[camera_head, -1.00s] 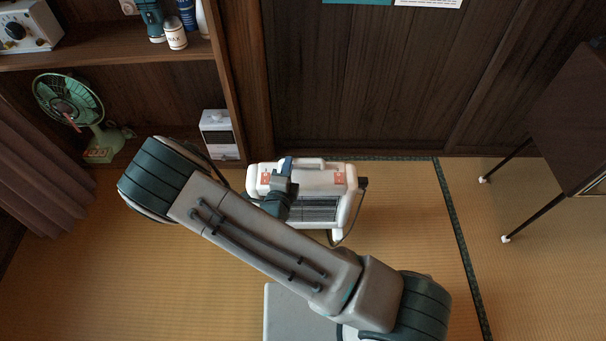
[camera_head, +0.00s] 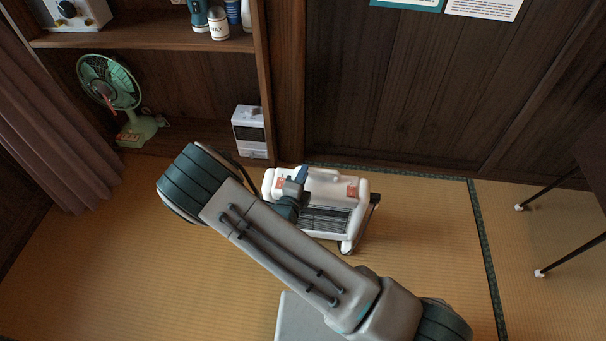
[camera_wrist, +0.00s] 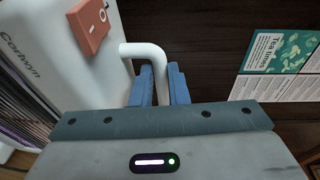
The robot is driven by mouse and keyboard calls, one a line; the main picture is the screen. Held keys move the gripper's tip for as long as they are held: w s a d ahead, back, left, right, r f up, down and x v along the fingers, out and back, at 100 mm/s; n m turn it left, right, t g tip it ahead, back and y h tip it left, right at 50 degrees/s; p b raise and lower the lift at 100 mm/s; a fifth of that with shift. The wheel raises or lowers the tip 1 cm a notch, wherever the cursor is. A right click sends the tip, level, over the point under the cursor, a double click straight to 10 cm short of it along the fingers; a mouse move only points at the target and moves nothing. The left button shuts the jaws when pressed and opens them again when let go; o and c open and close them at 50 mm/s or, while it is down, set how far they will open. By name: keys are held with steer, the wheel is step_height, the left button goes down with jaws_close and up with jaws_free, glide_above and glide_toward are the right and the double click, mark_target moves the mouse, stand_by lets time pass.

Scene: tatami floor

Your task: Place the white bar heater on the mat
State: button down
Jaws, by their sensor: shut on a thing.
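The white bar heater (camera_head: 345,190) has orange patches on top and a dark grille on its front. It stands slightly turned near the back wall, partly hidden by my arm. My gripper (camera_head: 297,180) is at its top, left of its middle. In the wrist view, the blue fingers of my gripper (camera_wrist: 160,80) are shut on the heater's white tube handle (camera_wrist: 143,50), and the heater's white body (camera_wrist: 60,80) is close on the left. I cannot tell whether the heater touches the floor. No mat apart from the tatami floor (camera_head: 130,260) shows.
A wooden shelf (camera_head: 160,38) stands at the left, with a green fan (camera_head: 110,85) and a small white box-like device (camera_head: 249,130) beneath it. Thin dark table legs (camera_head: 570,258) stand at the right. Open tatami lies at the left and right of my arm.

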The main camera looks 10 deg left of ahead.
steer(key=c, duration=1.8)
jaws_free()
steer(key=shift+s+a+f, duration=0.1)
steer(key=shift+f, duration=0.1)
steer(key=o, duration=0.4)
